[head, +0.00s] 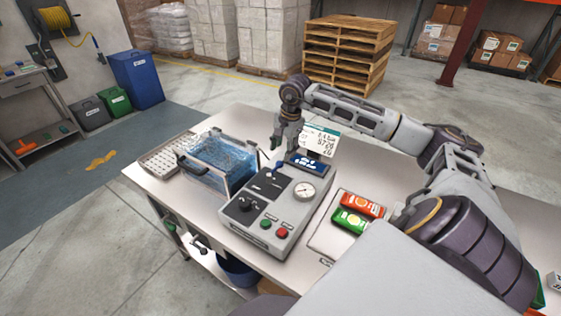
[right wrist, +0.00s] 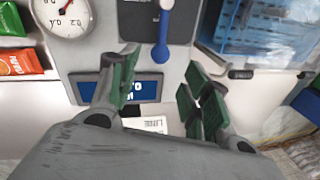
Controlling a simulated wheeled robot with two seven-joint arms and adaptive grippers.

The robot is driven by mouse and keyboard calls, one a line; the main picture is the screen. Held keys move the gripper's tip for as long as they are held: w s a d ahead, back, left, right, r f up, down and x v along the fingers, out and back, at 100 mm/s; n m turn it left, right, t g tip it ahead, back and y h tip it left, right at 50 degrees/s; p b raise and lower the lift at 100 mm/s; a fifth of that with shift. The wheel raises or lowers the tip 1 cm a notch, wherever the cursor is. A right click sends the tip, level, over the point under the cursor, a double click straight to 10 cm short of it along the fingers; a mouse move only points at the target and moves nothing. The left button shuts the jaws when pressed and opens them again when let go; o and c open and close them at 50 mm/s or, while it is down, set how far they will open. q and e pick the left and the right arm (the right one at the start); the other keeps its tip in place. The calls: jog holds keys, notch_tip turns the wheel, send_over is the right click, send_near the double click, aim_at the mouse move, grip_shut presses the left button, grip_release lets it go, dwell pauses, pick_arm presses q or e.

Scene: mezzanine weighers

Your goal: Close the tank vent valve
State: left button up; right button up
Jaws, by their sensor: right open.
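The tank vent valve shows as a blue lever with a round knob on the grey control console (head: 248,222). In the head view the lever (head: 277,168) is small, just below my right gripper (head: 285,146). My right gripper is open, its green-padded fingers (right wrist: 160,66) on either side of the knob's line. I see no contact with the knob. A clear tank (head: 220,162) with blue contents stands left of the console. My left gripper is not in view.
The console carries a round gauge (head: 304,190), a blue display (head: 308,165), a black knob (head: 245,205), and green and red buttons. A card (head: 320,139) stands behind it. A perforated tray (head: 160,157) lies left. Red (head: 361,205) and green (head: 350,221) packets lie right.

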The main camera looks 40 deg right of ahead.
jog(key=shift+w+f+p, duration=0.15)
jog(key=shift+w+f, duration=0.05)
jog(key=shift+f, duration=1)
jog(key=shift+w+f+p, duration=0.15)
jog(key=shift+w+f, duration=0.1)
jog(key=shift+f, duration=0.95)
jog(key=shift+w+f+p, duration=0.15)
jog(key=shift+w+f, duration=0.05)
jog(key=shift+f, duration=1)
grip_shut()
